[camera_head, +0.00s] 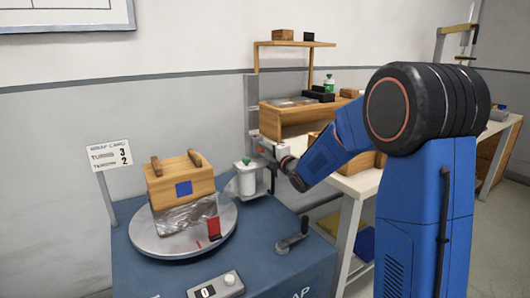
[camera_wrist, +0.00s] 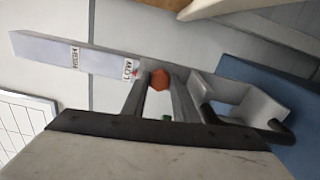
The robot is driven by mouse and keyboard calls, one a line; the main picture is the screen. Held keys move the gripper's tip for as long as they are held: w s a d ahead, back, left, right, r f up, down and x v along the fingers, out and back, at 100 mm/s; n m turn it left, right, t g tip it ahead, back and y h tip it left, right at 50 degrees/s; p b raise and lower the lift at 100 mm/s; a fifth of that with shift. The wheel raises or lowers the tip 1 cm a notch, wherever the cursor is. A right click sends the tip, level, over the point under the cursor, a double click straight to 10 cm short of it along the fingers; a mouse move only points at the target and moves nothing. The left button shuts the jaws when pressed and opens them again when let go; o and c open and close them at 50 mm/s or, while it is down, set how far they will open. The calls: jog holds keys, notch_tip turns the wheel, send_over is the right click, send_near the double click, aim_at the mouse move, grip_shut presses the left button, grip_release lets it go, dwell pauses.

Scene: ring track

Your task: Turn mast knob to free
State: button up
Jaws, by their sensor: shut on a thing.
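The grey mast (camera_head: 251,105) stands upright behind the turntable. In the wrist view the mast (camera_wrist: 55,50) runs slantwise and bears two small labels, one reading LOW (camera_wrist: 129,69). The orange-red mast knob (camera_wrist: 160,79) is between the tips of my gripper (camera_wrist: 160,86), which is shut on it. A small red mark sits beside the LOW label, next to the knob. In the head view my gripper (camera_head: 270,149) is at the mast's carriage, and the knob is hidden there. I cannot tell which way the knob is turned.
A white film roll (camera_head: 246,178) stands beside the mast. The turntable (camera_head: 155,245) carries a wooden box (camera_head: 178,184) with film around its lower part. A crank (camera_head: 291,240) and a counter box (camera_head: 215,288) are in front. A wooden shelf unit (camera_head: 290,121) stands behind my arm.

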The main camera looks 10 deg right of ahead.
jog(key=n, duration=0.4)
jog(key=shift+f+n, duration=0.1)
jog(key=shift+n, duration=0.2)
dwell(0.3)
jog(key=o, duration=1.1)
jog(key=shift+c, duration=0.2)
jog(key=shift+s, duration=0.1)
jog(key=v, duration=1.7)
jog(key=shift+s, duration=0.15)
